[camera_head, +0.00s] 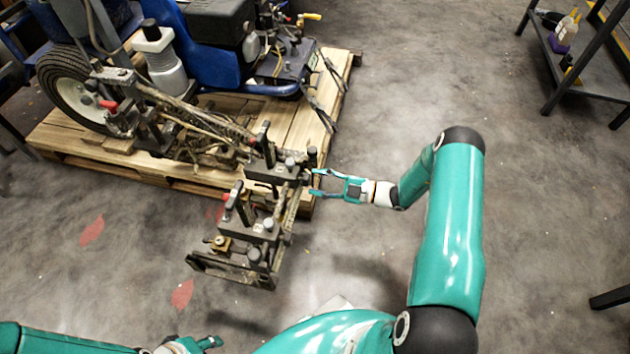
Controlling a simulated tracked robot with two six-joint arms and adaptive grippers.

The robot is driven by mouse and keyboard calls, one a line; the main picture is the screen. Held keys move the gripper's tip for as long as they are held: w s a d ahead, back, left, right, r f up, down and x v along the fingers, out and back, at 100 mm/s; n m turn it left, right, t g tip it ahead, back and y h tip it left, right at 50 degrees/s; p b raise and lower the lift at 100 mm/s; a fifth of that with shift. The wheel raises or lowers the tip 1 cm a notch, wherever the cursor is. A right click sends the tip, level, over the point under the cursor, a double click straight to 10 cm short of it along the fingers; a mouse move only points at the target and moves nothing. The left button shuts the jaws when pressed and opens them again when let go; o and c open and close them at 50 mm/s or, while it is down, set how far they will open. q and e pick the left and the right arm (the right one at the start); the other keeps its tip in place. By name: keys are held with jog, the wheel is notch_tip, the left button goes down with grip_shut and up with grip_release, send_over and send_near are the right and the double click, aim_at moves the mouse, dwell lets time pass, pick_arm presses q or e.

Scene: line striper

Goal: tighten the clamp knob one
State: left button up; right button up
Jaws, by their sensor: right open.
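The line striper (225,60) sits on a wooden pallet, with a dark metal clamp assembly (262,222) reaching off its front. The assembly carries several dark knobs and upright handles, including one knob (290,163) near its upper right. I cannot tell which is clamp knob one. My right gripper (313,182) is open, its two teal fingers pointing left at the right side of the assembly. Its fingertips are close to a small dark part there; contact cannot be made out. My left gripper (213,343) is low at the bottom edge, away from the assembly, partly hidden.
The wooden pallet (325,100) has its right edge just above my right gripper. A dark metal shelf (590,75) with a bottle of purple liquid (565,32) stands at the upper right. The concrete floor between pallet and shelf is clear. Red marks (182,294) lie on the floor.

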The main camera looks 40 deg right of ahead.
jog(key=v, duration=1)
jog(key=shift+s+d, duration=0.2)
jog(key=shift+d, duration=0.1)
